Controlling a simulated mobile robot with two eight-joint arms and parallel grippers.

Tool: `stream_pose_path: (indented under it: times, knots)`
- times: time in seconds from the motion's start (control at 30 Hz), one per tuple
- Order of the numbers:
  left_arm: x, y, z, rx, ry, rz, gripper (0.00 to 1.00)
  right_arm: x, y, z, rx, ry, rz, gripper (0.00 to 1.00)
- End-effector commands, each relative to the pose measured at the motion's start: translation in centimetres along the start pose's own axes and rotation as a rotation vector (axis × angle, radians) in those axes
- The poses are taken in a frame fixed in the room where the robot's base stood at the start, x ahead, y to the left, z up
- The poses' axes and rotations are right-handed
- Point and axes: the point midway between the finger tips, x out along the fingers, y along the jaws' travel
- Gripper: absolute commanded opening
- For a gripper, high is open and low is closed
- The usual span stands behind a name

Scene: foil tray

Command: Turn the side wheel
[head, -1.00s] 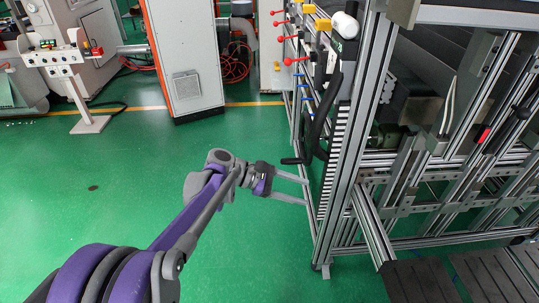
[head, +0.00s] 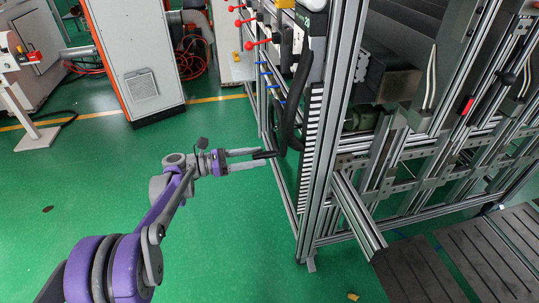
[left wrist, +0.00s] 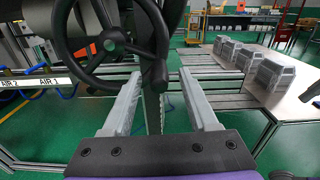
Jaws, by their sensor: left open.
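The black side wheel (head: 289,110) is on the left side of the metal frame, seen nearly edge-on in the head view. In the left wrist view the wheel (left wrist: 111,75) shows its rim, spokes and hub at the upper left. My right gripper is out of view.
The aluminium frame (head: 318,130) stands just right of the gripper. A white and orange cabinet (head: 140,70) stands behind. The left wrist view shows a table (left wrist: 290,95) with grey parts. Green floor is clear on the left.

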Motion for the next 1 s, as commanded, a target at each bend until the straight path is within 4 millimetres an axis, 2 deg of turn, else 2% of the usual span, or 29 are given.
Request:
stream_pose_path:
  times: [0.1, 0.3, 0.67, 1.0]
  knots:
    - [2.2, -0.1, 0.0, 0.0, 0.0, -0.003, 0.59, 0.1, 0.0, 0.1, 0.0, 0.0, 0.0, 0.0]
    - [4.3, 0.0, 0.0, 0.001, 0.001, -0.001, 0.59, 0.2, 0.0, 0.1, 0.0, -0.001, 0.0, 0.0]
    - [4.8, 0.0, 0.0, 0.002, 0.001, 0.001, 0.59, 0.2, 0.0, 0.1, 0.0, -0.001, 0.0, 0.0]
    - [4.8, 0.0, 0.0, 0.002, 0.001, 0.001, 0.0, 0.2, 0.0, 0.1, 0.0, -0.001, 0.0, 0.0]
